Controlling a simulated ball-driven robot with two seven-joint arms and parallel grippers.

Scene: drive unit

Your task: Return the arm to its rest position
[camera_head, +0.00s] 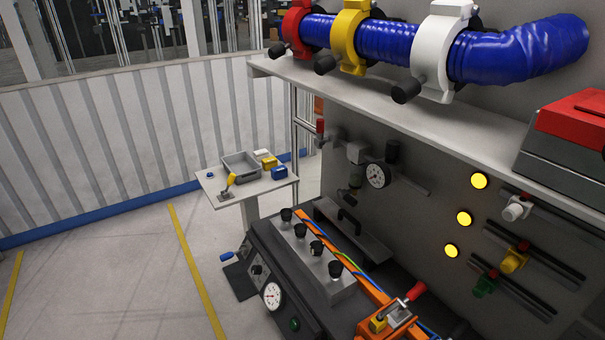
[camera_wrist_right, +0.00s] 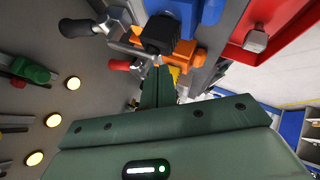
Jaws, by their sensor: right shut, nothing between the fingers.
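My right gripper (camera_wrist_right: 158,86) shows in the right wrist view. Neither arm shows in the head view. My left gripper is in no view.
The drive unit panel has lit yellow lamps (camera_head: 465,217) and a shelf (camera_head: 400,108) carrying a blue hose (camera_head: 385,42) and a red case (camera_head: 575,125). A black-knobbed console (camera_head: 310,262) juts out below. A small table (camera_head: 215,185) stands farther left. Floor (camera_head: 115,270) is clear left.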

